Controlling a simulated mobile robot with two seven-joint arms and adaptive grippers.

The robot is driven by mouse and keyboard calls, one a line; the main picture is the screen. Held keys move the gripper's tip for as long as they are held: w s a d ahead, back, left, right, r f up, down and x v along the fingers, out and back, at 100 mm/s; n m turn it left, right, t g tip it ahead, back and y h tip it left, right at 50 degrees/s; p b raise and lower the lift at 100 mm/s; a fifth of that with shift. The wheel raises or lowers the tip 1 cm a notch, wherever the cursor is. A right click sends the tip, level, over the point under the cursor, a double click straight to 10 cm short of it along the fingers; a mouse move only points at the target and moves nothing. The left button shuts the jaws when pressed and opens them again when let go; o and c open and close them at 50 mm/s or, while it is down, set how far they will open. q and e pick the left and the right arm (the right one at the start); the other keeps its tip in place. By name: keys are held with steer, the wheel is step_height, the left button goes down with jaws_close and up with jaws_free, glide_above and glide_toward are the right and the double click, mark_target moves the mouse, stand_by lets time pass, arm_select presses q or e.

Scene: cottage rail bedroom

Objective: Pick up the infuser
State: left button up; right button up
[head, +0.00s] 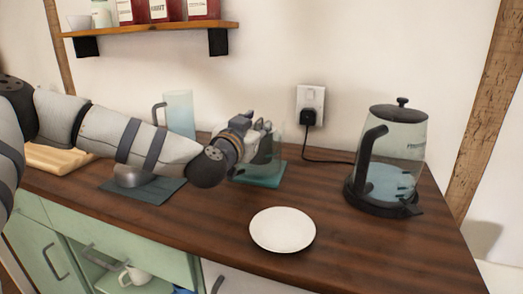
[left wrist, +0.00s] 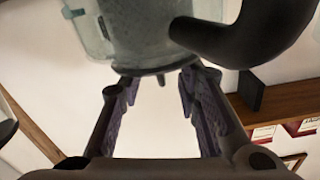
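The infuser (left wrist: 155,45) appears as a grey speckled cylinder with a darker rim and a small stub, at the top of the left wrist view. It seems to sit inside a clear glass vessel (left wrist: 90,35), with a thick dark handle beside it. In the head view the glass vessel (head: 270,155) stands on a teal mat (head: 262,181), partly hidden by my left gripper (head: 264,127). The infuser cannot be made out there. My left gripper also shows in the left wrist view (left wrist: 160,80); its fingers are apart, with tips near the infuser's rim. Contact is unclear.
A white plate (head: 283,230) lies in front, and a glass kettle (head: 392,160) stands at the right. A tall glass jug (head: 179,112) is behind my left arm. A grey object (head: 131,177) rests on a dark cloth (head: 160,191). A wall shelf (head: 150,33) is above.

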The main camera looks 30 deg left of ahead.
arm_select(q)
steer(key=shift+w+r, duration=0.1)
steer(key=shift+w, duration=0.15)
jaws_close()
